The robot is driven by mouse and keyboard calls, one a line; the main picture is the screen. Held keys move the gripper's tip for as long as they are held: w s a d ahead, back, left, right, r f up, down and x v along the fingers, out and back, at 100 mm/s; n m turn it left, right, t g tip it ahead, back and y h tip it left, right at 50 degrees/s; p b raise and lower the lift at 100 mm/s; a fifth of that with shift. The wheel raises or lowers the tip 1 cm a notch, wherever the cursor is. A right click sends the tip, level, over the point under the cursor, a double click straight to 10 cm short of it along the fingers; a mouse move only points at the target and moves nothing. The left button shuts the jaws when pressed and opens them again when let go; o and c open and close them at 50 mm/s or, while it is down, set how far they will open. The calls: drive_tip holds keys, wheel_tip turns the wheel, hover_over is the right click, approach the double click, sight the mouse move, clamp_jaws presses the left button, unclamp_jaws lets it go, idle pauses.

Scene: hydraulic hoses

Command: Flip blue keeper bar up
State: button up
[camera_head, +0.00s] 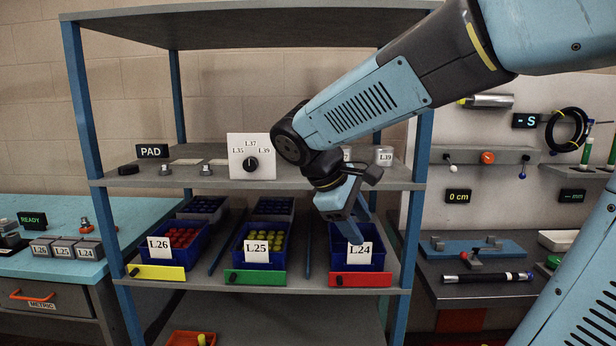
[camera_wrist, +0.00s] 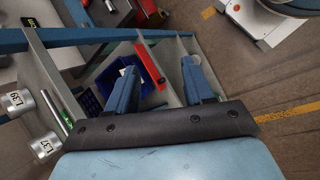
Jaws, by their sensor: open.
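My gripper (camera_head: 350,230) is open, with its blue fingers pointing down in front of the L24 bin (camera_head: 374,256) on the lower shelf. In the wrist view the gripper (camera_wrist: 161,85) has its two fingers spread, with a blue bin (camera_wrist: 118,66) and a red bar (camera_wrist: 150,64) beyond them. I cannot pick out a blue keeper bar with certainty. My wrist hides part of L24.
Blue bins L26 (camera_head: 158,229) and L25 (camera_head: 236,259) hold red and yellow pieces. A dial panel (camera_head: 249,157) stands on the upper shelf. The blue shelf post (camera_head: 411,215) rises right of L24. A side bench (camera_head: 480,285) stands at right.

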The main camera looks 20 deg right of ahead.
drive_tip(key=w+a+r+n+h, duration=0.2)
drive_tip(key=w+a+n+h, duration=0.15)
drive_tip(key=w, duration=0.35)
drive_tip(key=n+t+h, duration=0.4)
drive_tip(key=n+h, duration=0.3)
drive_tip(key=h, duration=0.1)
approach(309, 183)
drive_tip(key=shift+y, duration=0.25)
drive_tip(key=x, duration=0.3)
drive_tip(key=r+x, duration=0.1)
drive_tip(key=x, duration=0.2)
drive_tip(key=r+x, duration=0.1)
drive_tip(key=x, duration=0.3)
drive_tip(key=shift+r, duration=0.2)
drive_tip(key=shift+c, duration=0.4)
drive_tip(key=shift+s, duration=0.1)
clamp_jaws()
drive_tip(key=shift+r, duration=0.2)
